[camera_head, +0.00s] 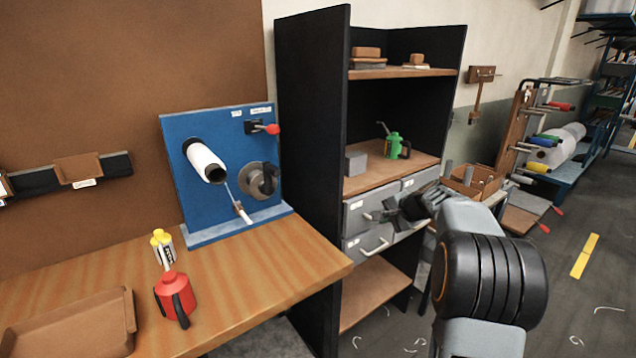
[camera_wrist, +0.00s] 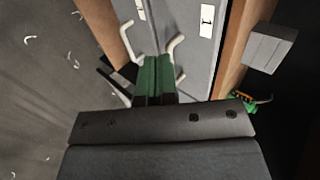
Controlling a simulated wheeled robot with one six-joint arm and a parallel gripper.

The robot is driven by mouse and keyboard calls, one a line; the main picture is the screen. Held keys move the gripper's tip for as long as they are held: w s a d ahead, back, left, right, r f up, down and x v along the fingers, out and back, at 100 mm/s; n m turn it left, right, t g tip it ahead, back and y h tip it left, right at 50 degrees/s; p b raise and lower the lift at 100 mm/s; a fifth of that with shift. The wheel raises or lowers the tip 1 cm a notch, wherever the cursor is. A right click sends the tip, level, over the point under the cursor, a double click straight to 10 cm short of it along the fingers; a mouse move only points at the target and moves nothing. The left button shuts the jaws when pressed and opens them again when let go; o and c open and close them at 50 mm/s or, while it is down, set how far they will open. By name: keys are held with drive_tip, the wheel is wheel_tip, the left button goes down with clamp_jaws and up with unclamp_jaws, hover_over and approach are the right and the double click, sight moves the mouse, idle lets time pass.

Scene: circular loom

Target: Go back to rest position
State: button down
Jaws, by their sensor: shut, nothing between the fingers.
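My gripper (camera_head: 385,211) is in front of the grey drawers of the black shelf unit in the head view, at the end of my arm reaching in from the lower right. In the wrist view its green fingers (camera_wrist: 154,78) are together with nothing between them. The grey drawers (camera_wrist: 192,50) with white handles and labels lie just beyond the fingertips. I cannot tell whether the fingers touch a handle. The drawers also show in the head view, with a lower drawer front (camera_head: 368,246) and its handle below my gripper.
The black shelf unit (camera_head: 312,150) holds a green oil can (camera_head: 394,146) and a grey block (camera_head: 356,163). At left, a wooden table (camera_head: 262,262) bears a blue panel (camera_head: 180,135), a red can (camera_head: 172,296) and a brown tray (camera_head: 75,325). Open floor (camera_head: 590,310) lies at right.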

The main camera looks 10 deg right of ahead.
drive_tip(key=s+a+f+n+g, duration=0.1)
drive_tip(key=s+f+n+g, duration=0.15)
drive_tip(key=s+f, duration=0.25)
drive_tip(key=s+a+r+n+g+h+p, duration=0.1)
drive_tip(key=s+a+r+n+h+p, duration=0.1)
drive_tip(key=s+a+n, duration=0.3)
drive_tip(key=s+a+r+n+g+h+p, duration=0.1)
drive_tip(key=s+a+n, duration=0.4)
drive_tip(key=s+a, duration=0.5)
drive_tip(key=s+r+h+p, duration=0.1)
drive_tip(key=s+r, duration=0.1)
drive_tip(key=s, duration=0.7)
drive_tip(key=shift+s+a+r+n+p, duration=0.15)
drive_tip(key=shift+s+a+n+p, duration=0.2)
drive_tip(key=shift+s, duration=0.05)
drive_tip(key=shift+g, duration=0.25)
